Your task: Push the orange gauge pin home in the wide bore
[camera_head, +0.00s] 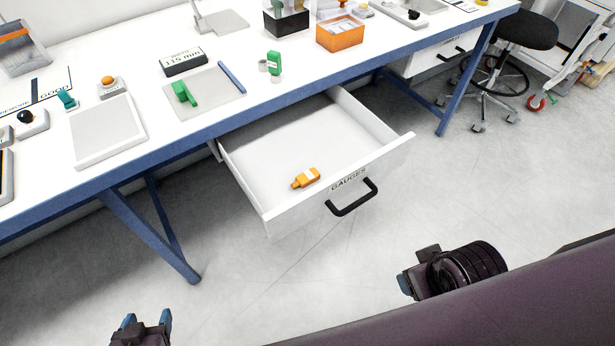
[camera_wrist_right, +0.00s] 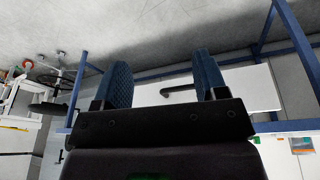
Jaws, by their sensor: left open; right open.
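The orange gauge pin (camera_head: 306,178), with a pale band, lies on its side in the open drawer (camera_head: 265,150) labelled GAUGES, near its front. On the bench, a green piece (camera_head: 275,62) stands beside small grey ring-like parts (camera_head: 263,66). Another green piece (camera_head: 185,94) is on a grey plate. I cannot make out which part holds the wide bore. My left gripper (camera_head: 146,320) is open and empty at the bottom, below the bench and apart from the drawer. My right gripper (camera_head: 406,284) is right of and below the drawer; its open, empty fingers show in the right wrist view (camera_wrist_right: 162,72).
The white bench (camera_head: 215,45) has blue edges and legs. A 115 mm block (camera_head: 184,62), an orange bin (camera_head: 340,34) and a white tray (camera_head: 108,132) stand on it. The drawer's black handle (camera_head: 352,198) juts out. A stool (camera_head: 525,30) is at right. The floor before the drawer is clear.

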